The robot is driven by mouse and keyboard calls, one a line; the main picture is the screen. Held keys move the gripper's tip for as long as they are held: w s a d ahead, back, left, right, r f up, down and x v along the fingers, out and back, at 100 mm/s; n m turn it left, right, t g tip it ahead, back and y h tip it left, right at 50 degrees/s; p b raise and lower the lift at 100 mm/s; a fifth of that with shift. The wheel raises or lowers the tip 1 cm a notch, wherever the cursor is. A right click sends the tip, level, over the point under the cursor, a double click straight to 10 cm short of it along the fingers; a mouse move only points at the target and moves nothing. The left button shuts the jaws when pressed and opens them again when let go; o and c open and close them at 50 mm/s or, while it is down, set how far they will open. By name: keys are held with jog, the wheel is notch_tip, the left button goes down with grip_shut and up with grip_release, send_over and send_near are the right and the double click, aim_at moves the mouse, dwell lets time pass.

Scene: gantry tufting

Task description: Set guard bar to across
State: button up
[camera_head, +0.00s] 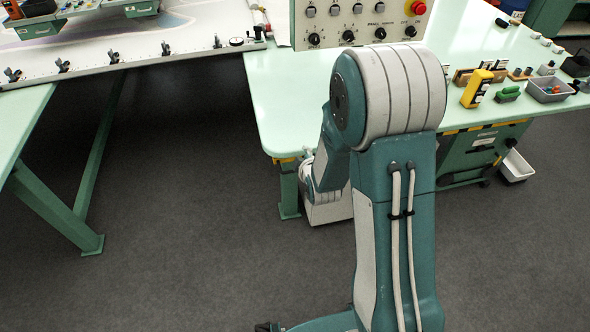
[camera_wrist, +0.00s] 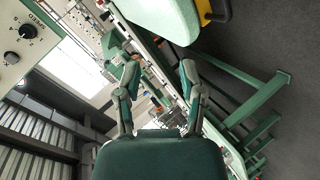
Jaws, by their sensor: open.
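My gripper (camera_wrist: 160,75) shows in the wrist view with its two fingers spread apart and nothing between them. The green frame and rail of the tufting machine (camera_wrist: 150,48) lie beyond the fingers, at a distance. I cannot pick out the guard bar for certain in either view. In the head view my arm fills the middle and hides part of the bench, and my gripper does not show there.
A control panel (camera_head: 362,38) with knobs and a red button stands on the pale green bench (camera_head: 275,100). The clamp-lined white frame (camera_head: 130,56) is at upper left. A yellow device (camera_head: 477,88) and a grey tray (camera_head: 549,90) sit at right. Dark floor (camera_head: 190,190) lies clear between benches.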

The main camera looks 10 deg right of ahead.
notch_tip(320, 180, down, 13)
jog(key=s+n+t, duration=0.2)
jog(key=n+t, duration=0.1)
jog(key=n, duration=0.2)
jog(key=x, duration=1)
jog(key=shift+a+r, duration=0.15)
jog(key=shift+a, duration=0.15)
grip_shut()
